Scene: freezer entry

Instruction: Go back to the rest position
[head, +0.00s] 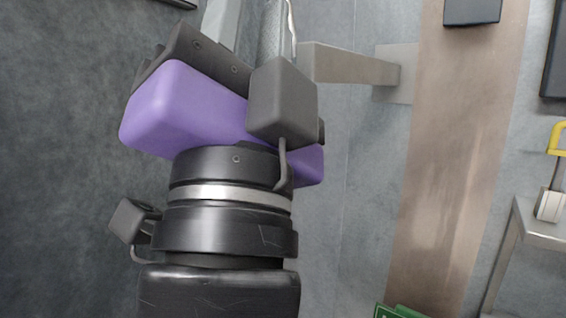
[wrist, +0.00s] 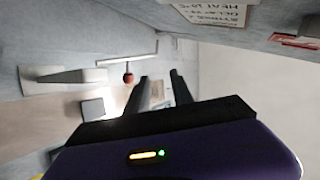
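My gripper (head: 248,18) points toward the top of the head view, with its purple body below the fingers. The two fingers are apart at the top edge of that view, and their tips are partly cut off. In the wrist view my gripper (wrist: 160,80) also shows two dark fingers with a gap between them. I see nothing held in the gap. A grey lever handle (head: 350,66) on a square plate stands to the right of my gripper in the head view. The handle also shows at left in the wrist view (wrist: 68,75).
A dark box (head: 472,12) sits on the brown strip at the top right. A metal table (head: 540,232) with a yellow-handled item (head: 549,203) is at right. A thin rod with a red knob (wrist: 128,78) and a printed sign (wrist: 212,10) show in the wrist view.

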